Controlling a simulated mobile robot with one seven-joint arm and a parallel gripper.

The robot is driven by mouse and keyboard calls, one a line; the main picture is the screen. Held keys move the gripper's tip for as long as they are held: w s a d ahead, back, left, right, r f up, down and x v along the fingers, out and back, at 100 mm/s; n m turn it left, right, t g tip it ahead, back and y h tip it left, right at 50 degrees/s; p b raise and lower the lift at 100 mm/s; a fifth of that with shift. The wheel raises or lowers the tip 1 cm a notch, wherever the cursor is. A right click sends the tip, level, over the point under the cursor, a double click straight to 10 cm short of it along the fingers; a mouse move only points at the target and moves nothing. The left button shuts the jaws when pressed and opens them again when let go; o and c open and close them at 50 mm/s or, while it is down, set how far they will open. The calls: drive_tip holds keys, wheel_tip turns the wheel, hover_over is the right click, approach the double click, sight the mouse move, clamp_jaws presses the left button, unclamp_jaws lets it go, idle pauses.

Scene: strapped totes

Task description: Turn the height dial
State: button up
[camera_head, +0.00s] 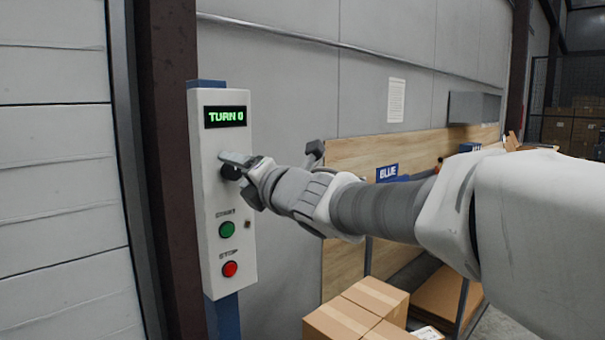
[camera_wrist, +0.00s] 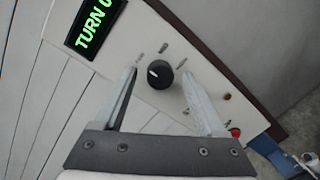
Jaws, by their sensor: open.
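The height dial (camera_wrist: 160,74) is a round black knob with a white pointer line on a white control box (camera_head: 209,244). In the wrist view it sits between my gripper's (camera_wrist: 160,88) two fingers, with a visible gap on each side. My gripper (camera_head: 234,165) is open at the box front in the head view, where it and the arm partly cover the dial (camera_head: 231,172). The display (camera_head: 225,117) above the dial reads "TURN 0" in green; in the wrist view it is partly cut off.
A green START button (camera_head: 227,229) and a red STOP button (camera_head: 230,269) sit below the dial. The box stands on a blue post beside a brown column (camera_head: 170,150). Cardboard boxes (camera_head: 358,310) are at the lower middle. A wooden board (camera_head: 345,160) stands behind my arm.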

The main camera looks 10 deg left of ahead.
drive_tip(key=shift+w+a, duration=0.15)
clamp_jaws()
idle(0.4)
